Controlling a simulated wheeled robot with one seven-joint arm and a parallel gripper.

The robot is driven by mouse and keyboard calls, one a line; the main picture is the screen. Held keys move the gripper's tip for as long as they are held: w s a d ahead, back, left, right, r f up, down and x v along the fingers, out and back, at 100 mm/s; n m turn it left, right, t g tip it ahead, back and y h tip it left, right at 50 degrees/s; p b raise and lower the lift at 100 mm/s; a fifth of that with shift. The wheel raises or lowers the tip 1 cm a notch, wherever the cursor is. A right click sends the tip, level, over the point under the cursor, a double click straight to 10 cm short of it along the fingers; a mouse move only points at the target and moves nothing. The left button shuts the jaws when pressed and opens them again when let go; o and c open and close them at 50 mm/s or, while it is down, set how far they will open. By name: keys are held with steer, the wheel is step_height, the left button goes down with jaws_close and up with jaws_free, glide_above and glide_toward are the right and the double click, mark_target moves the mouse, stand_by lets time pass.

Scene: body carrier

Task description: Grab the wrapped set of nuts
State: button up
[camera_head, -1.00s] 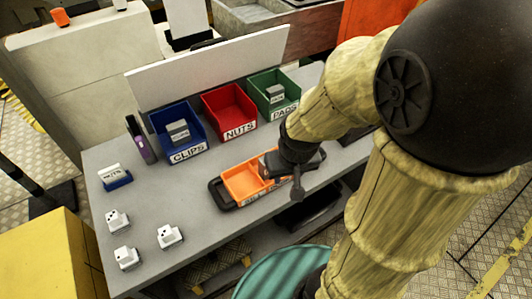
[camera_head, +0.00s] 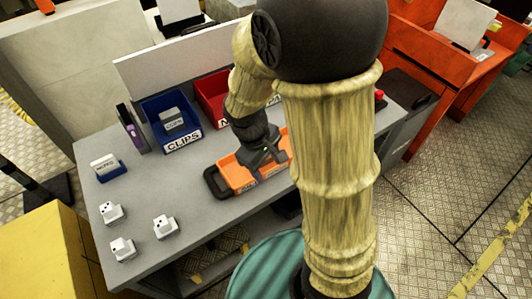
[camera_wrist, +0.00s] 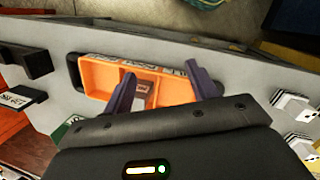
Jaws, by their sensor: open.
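A small brownish-red packet with a pale mark (camera_wrist: 144,88) lies in a compartment of the orange tray (camera_wrist: 97,77). It may be the wrapped set of nuts, but its label is unreadable and my left finger covers part of it. The orange tray (camera_head: 232,178), with a dark handle, sits on the grey bench. My gripper (camera_head: 264,160) is low over the tray in the head view. In the wrist view my gripper (camera_wrist: 162,76) has its two purple-grey fingers wide apart over the tray, with the packet between them, nearer the left finger. It holds nothing.
The blue CLIPS bin (camera_head: 184,142) holds a grey packet. The red bin (camera_head: 208,84) behind is partly hidden by my arm. A card in a blue stand (camera_head: 108,170), a purple item (camera_head: 128,140) and white blocks (camera_head: 164,227) stand left.

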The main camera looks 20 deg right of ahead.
steer(key=w+a+n+t+h+b, duration=0.1)
steer(key=w+a+n+t+h, duration=0.3)
steer(key=n, duration=0.9)
steer(key=w+a+f+h, duration=0.1)
steer(key=w+a+h, duration=0.2)
steer(key=a+h, duration=0.2)
steer(key=shift+w+a+n+h+b, duration=0.2)
steer(key=shift+a+n+h+b, duration=0.15)
steer(key=shift+a, duration=0.25)
steer(key=x, duration=1.2)
steer(key=shift+w, duration=0.15)
steer(key=shift+p+x, duration=0.35)
steer(key=shift+x, duration=2.35)
